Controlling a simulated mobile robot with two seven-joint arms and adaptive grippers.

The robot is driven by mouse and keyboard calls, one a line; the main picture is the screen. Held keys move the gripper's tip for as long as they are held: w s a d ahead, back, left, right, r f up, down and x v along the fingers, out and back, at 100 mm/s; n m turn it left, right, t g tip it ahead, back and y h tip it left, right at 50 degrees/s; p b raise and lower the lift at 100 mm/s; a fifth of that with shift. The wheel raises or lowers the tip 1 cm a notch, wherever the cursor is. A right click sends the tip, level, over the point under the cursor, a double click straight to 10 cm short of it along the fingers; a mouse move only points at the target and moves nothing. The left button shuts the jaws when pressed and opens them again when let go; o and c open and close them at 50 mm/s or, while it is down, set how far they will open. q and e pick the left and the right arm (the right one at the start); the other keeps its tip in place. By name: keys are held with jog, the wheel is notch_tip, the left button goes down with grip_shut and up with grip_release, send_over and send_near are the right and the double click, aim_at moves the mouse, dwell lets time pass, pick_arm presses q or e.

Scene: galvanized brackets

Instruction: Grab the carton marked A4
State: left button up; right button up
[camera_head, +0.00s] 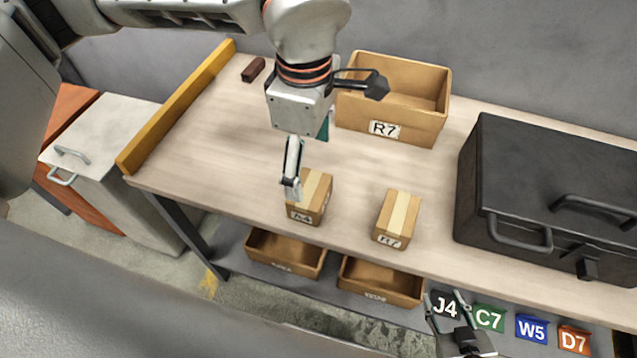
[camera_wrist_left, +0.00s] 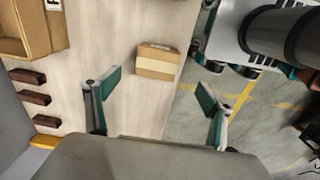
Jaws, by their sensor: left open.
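The carton marked A4 (camera_head: 312,207) is a small brown box with a pale tape strip, upright near the table's front edge. My left gripper (camera_head: 308,160) is open and empty, above and close to it; one finger overlaps the carton in the head view. In the left wrist view, the open fingers (camera_wrist_left: 160,92) point toward a carton (camera_wrist_left: 157,65) that seems to be this one; its label is unreadable there. A similar carton marked R7 (camera_head: 397,218) stands to the right. My right gripper (camera_head: 446,297) is open and empty in front of the table.
An open bin marked R7 (camera_head: 392,128) stands at the back. A black case (camera_head: 545,190) fills the right side. Two bins (camera_head: 284,255) (camera_head: 380,281) sit on the lower shelf. A yellow rail (camera_head: 180,105) edges the left end.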

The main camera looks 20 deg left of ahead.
aim_at(310, 188)
pick_arm(q)
jog(key=f, duration=0.2)
jog(key=shift+w+f, duration=0.3)
jog(key=shift+w, duration=0.1)
jog(key=shift+s+f+b, duration=0.2)
jog(key=shift+f+b, duration=0.15)
jog(key=shift+f, duration=0.7)
jog(key=f, duration=0.5)
jog(key=shift+w+a, duration=0.2)
jog(key=c, duration=1.4)
